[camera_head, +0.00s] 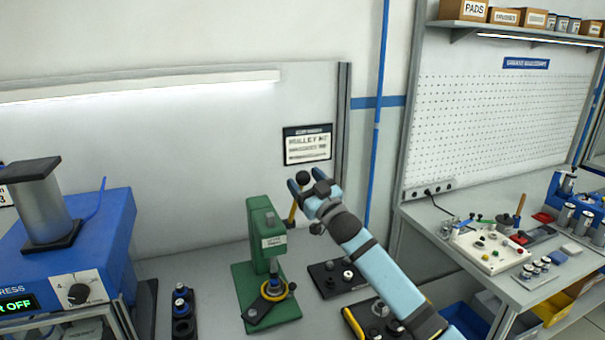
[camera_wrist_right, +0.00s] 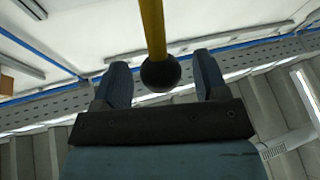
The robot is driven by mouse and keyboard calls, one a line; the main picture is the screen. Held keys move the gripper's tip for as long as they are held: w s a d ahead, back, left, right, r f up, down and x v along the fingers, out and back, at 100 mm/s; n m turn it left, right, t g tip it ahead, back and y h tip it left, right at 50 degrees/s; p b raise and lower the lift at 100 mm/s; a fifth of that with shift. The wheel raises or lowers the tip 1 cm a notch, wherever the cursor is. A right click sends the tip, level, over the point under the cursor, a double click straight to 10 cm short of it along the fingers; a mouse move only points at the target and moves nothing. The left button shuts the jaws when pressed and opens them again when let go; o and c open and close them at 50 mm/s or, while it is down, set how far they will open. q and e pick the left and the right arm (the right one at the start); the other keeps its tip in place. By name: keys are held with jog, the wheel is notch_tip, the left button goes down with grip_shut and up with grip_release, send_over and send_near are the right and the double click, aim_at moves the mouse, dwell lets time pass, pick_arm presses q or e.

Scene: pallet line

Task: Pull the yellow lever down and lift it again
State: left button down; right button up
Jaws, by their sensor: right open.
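The yellow lever (camera_head: 292,213) stands up beside the green press (camera_head: 264,235) on the bench, with a black ball knob (camera_head: 303,177) at its upper end. My right gripper (camera_head: 305,183) is at the knob, its two fingers open on either side of it. In the right wrist view the yellow lever (camera_wrist_right: 152,28) comes down from the top edge, and its black knob (camera_wrist_right: 160,74) sits between the open fingers of the right gripper (camera_wrist_right: 160,82). Gaps show between the knob and both fingers. My left gripper is not in view.
A blue machine (camera_head: 75,262) with a grey cylinder on top stands at the left. Black fixtures (camera_head: 337,278) with small parts lie right of the press, partly under my right arm. A black holder (camera_head: 182,312) stands left of it. A side bench (camera_head: 500,262) with parts is at the right.

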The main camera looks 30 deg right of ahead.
jog(key=shift+w+r, duration=0.25)
jog(key=shift+w, duration=0.45)
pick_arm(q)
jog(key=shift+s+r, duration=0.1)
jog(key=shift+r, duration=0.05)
